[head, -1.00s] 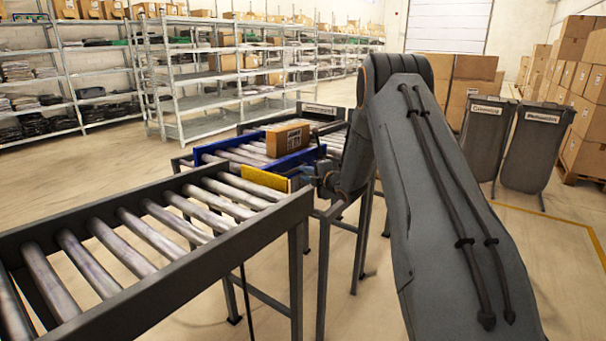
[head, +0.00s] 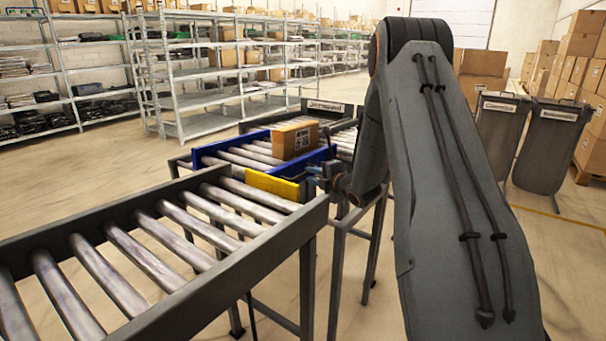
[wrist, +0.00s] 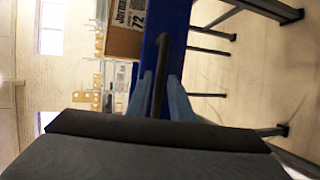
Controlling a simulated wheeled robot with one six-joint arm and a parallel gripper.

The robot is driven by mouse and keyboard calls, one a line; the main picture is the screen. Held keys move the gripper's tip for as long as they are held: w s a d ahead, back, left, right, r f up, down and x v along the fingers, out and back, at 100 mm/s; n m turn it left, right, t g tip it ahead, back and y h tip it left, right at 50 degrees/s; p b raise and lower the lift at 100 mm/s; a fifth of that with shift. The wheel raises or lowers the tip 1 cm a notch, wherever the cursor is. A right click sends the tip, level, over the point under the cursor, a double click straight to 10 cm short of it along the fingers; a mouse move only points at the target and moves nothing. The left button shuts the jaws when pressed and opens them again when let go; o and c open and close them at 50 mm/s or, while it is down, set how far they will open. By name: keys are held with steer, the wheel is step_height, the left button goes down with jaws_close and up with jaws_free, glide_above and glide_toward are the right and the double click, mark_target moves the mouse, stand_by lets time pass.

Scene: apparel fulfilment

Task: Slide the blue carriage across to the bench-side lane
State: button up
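The blue carriage (head: 212,150) sits on rails beyond the near roller conveyor, with rollers between its blue sides. It carries a brown labelled carton (head: 293,140). In the wrist view its blue side (wrist: 177,35) runs down past the carton (wrist: 123,42). My gripper (head: 318,180) is at the carriage's right end in the head view, partly hidden by my arm. In the wrist view my gripper's two blue-grey fingers (wrist: 161,85) lie on either side of a dark bar-shaped handle (wrist: 161,55). Whether they press on it is not clear.
The near roller conveyor (head: 290,240) fills the lower left, with a yellow plate (head: 271,186) at its far end. A lane with a dark sign (head: 326,106) stands behind the carriage. Two grey bins (head: 497,130) stand at right. Shelving (head: 205,85) lines the back.

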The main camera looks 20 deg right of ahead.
mark_target(308, 173)
steer(key=x, duration=0.3)
steer(key=shift+w+d+f, duration=0.1)
steer(key=shift+d, duration=0.1)
steer(key=shift+w+a, duration=0.15)
steer(key=shift+w, duration=0.2)
